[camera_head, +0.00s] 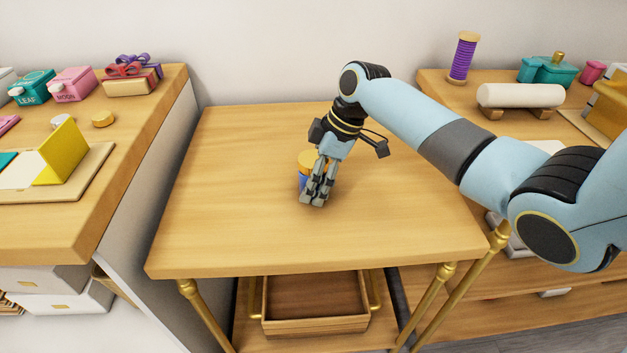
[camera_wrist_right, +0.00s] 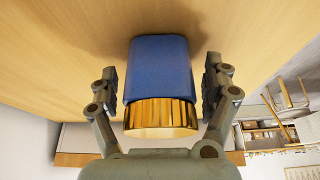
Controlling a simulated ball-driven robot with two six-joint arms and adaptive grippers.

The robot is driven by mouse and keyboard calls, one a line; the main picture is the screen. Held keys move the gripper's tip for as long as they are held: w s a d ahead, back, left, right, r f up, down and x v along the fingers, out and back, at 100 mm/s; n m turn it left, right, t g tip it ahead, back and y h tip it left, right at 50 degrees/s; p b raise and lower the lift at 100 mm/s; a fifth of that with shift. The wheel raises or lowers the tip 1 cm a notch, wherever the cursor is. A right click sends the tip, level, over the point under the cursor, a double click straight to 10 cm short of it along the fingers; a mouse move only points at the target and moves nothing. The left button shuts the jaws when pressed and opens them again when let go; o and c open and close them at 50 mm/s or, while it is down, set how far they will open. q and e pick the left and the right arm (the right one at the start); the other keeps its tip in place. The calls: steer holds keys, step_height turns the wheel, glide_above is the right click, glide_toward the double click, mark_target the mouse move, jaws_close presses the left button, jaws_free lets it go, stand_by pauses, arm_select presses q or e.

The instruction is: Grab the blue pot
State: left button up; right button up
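The blue pot (camera_head: 302,181) has a ribbed gold lid and stands on the wooden table (camera_head: 240,230), partly hidden behind my right gripper in the head view. My right gripper (camera_head: 313,203) reaches down to it from the right. In the right wrist view the blue pot (camera_wrist_right: 160,70) sits between the two fingers of my right gripper (camera_wrist_right: 162,85). The fingers are open, with a visible gap on each side of the pot. My left gripper is in neither view.
A counter (camera_head: 80,215) at left holds cartons, a gift box (camera_head: 130,82) and a yellow panel (camera_head: 62,152). The right counter holds a purple spool (camera_head: 463,58) and teal box (camera_head: 547,70). A wooden tray (camera_head: 315,325) sits below. The tabletop is otherwise clear.

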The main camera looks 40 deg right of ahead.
steer(key=c, duration=1.2)
